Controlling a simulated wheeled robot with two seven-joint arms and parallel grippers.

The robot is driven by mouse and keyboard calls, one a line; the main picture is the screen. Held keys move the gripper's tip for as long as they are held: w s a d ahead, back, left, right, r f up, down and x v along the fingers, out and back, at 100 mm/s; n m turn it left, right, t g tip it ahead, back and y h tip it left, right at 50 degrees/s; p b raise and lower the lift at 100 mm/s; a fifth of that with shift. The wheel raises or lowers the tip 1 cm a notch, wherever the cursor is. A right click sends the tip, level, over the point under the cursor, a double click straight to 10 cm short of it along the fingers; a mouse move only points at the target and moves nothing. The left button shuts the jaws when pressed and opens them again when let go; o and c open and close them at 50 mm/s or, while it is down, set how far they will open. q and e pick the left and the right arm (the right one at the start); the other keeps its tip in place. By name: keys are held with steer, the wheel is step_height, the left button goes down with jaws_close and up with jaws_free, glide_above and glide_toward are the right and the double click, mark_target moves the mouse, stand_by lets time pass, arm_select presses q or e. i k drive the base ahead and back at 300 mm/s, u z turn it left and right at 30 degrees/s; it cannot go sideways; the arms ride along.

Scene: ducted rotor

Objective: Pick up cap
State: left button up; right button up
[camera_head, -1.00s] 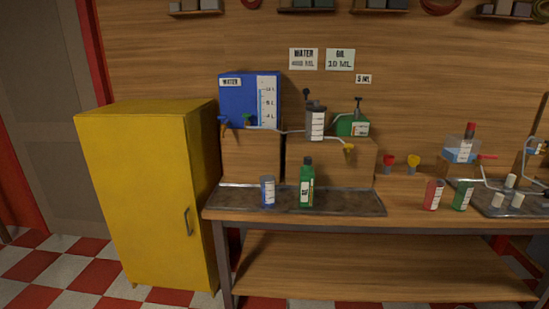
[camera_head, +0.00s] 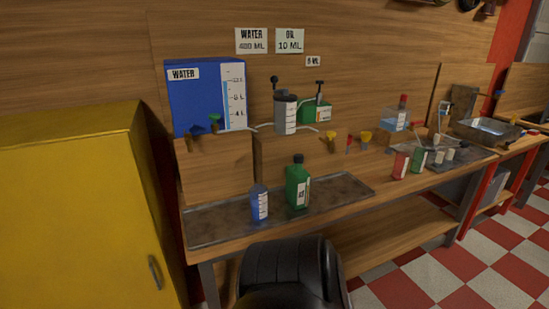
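No loose cap can be told for certain. A green bottle (camera_head: 297,187) stands upright on the metal tray (camera_head: 220,220), with a dark cap (camera_head: 298,158) on its top. A blue container (camera_head: 259,204) stands just left of it, and I make out no cap on it. Small white pieces (camera_head: 438,139) lie at the dark tray on the right, too small to identify. A black ribbed part at the bottom middle looks like part of my own arm. Neither gripper's fingers show.
A yellow cabinet (camera_head: 75,200) stands at the left. A blue water tank (camera_head: 195,105) and a grey dispenser (camera_head: 284,112) sit on wooden blocks behind the tray. Red (camera_head: 401,163) and green containers stand farther right. The checkered floor at the right is clear.

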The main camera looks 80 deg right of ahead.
mark_target(297, 158)
steer(key=z, duration=0.3)
steer(key=i, duration=0.8)
steer(key=z, duration=1.4)
steer(key=i, duration=0.75)
steer(key=z, duration=0.75)
